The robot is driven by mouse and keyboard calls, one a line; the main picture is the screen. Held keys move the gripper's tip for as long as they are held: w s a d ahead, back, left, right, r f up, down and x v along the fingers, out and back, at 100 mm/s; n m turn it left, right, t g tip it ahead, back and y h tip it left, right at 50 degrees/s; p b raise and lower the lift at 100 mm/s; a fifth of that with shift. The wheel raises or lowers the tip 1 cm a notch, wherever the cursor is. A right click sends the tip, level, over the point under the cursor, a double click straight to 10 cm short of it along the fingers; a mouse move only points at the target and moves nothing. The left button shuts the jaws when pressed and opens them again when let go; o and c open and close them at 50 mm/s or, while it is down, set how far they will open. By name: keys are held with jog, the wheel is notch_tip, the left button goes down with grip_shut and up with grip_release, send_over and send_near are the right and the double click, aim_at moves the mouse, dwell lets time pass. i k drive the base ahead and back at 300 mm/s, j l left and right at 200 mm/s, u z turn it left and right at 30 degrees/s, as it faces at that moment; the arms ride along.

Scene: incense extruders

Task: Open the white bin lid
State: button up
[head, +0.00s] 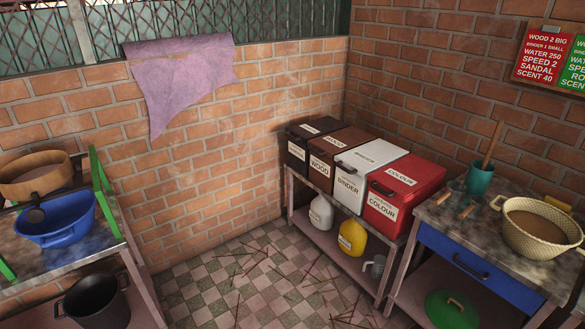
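The white bin (349,188) is labelled BINDER and stands on a table in the back corner. Its white lid (372,156) lies shut on top, with a dark handle at the front edge. It stands between a brown bin (321,167) labelled WOOD on its left and a red bin (386,214) labelled COLOUR on its right. My gripper is not in this view.
A dark bin (297,155) stands at the far left of the row. Jugs stand on the shelf below. A side table with a woven basket (540,243) is at right, and one with a blue basin (52,236) at left. The tiled floor (205,291) between has scattered sticks.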

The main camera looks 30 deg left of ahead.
aim_at(362, 160)
jog(key=u, duration=0.95)
jog(key=i+l, duration=0.1)
jog(key=i, duration=0.45)
jog(key=i+u, duration=0.1)
jog(key=i, duration=0.5)
jog(key=i+l, duration=0.2)
jog(key=i, duration=0.35)
jog(key=i+l+u, duration=0.1)
jog(key=i, duration=0.5)
